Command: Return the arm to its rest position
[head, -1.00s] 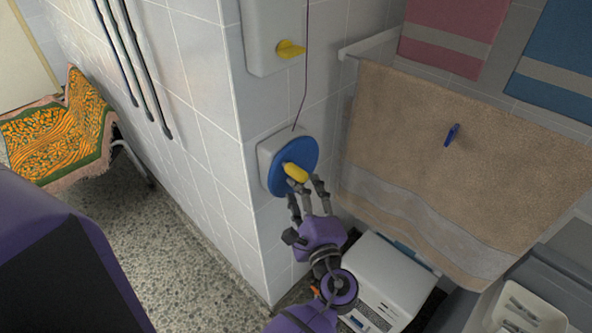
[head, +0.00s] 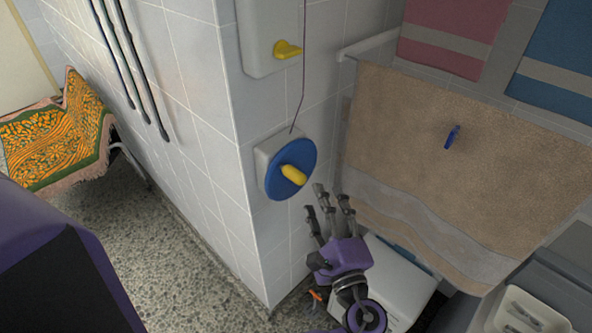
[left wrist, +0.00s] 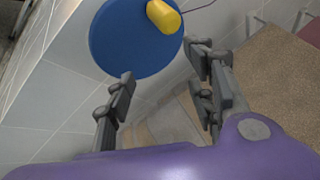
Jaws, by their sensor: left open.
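My left gripper (head: 328,213) is open and empty, below and to the right of the blue disc in the head view. The blue disc (head: 272,182) with its yellow knob (head: 293,175) is on a pale box on the tiled wall. In the left wrist view the blue disc (left wrist: 120,45) and yellow knob (left wrist: 164,16) lie beyond the fingertips (left wrist: 160,75), apart from them. My right gripper is not in view.
A beige towel (head: 440,150) hangs from a rail to the right. A white box (head: 405,285) stands behind and below my left gripper. A pale wall unit with a yellow lever (head: 287,49) is above the disc. A patterned cloth (head: 55,145) covers something at the far left.

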